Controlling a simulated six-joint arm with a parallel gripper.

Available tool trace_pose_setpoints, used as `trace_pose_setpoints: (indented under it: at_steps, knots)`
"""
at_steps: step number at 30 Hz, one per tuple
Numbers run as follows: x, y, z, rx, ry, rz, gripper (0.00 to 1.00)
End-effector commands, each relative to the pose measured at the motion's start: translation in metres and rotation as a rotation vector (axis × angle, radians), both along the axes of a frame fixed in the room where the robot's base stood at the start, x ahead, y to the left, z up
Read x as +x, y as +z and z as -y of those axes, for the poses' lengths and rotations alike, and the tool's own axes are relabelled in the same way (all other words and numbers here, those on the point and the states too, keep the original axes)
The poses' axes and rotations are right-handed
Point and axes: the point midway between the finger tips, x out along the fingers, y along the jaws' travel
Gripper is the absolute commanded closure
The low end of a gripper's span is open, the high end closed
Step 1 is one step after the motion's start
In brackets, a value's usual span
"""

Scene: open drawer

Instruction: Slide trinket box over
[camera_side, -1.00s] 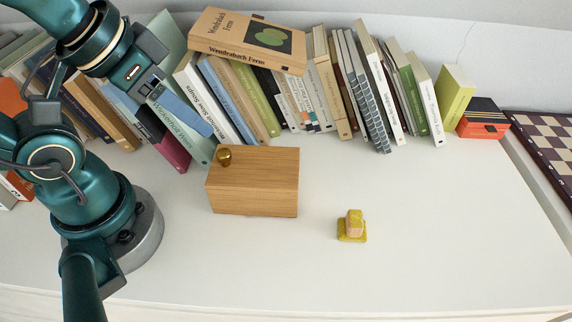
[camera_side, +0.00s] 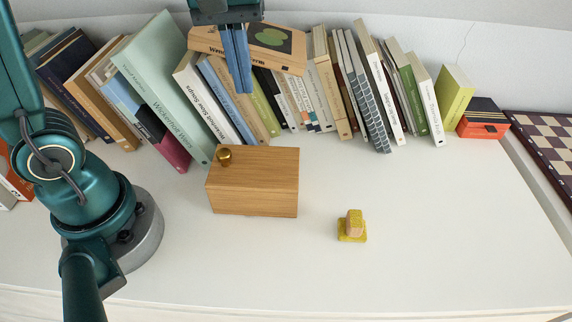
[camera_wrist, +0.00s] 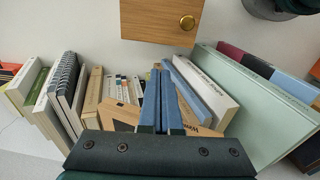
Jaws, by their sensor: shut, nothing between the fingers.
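The trinket box looks to be the light wooden box (camera_side: 255,182) with a brass knob (camera_side: 224,156) at its far-left top edge. It stands shut on the white surface, in the middle left of the side view. The wooden box also shows at the top of the wrist view (camera_wrist: 152,22), with its knob (camera_wrist: 187,22). My gripper (camera_side: 243,90) hangs above and behind the box, in front of the book row in the side view. Its blue fingers are shut and empty, apart from the box. They also show in the wrist view (camera_wrist: 161,70).
Leaning books (camera_side: 330,90) line the back, with one book (camera_side: 245,38) lying on top, partly behind my gripper. A small yellow and pinkish object (camera_side: 352,226) stands right of the box. A chessboard (camera_side: 545,145) lies far right. The front and right surface is clear.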

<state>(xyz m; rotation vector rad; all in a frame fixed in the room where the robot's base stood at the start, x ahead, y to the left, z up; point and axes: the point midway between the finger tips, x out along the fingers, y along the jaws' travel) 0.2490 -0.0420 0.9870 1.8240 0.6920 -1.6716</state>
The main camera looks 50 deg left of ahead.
Motion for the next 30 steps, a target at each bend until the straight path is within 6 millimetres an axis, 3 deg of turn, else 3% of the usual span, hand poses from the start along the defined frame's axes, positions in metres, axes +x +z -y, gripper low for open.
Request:
trace_pose_setpoints:
  at_steps: [4, 14, 24, 30]
  knots:
    - [0.011, -0.015, 0.0, 0.0, 0.001, -0.054, 1.0]
    - [0.01, -0.04, 0.001, 0.001, -0.002, -0.093, 1.0]
    - [0.009, -0.098, 0.0, 0.001, -0.002, -0.095, 1.0]
    - [0.01, -0.119, 0.0, 0.001, -0.002, -0.091, 1.0]
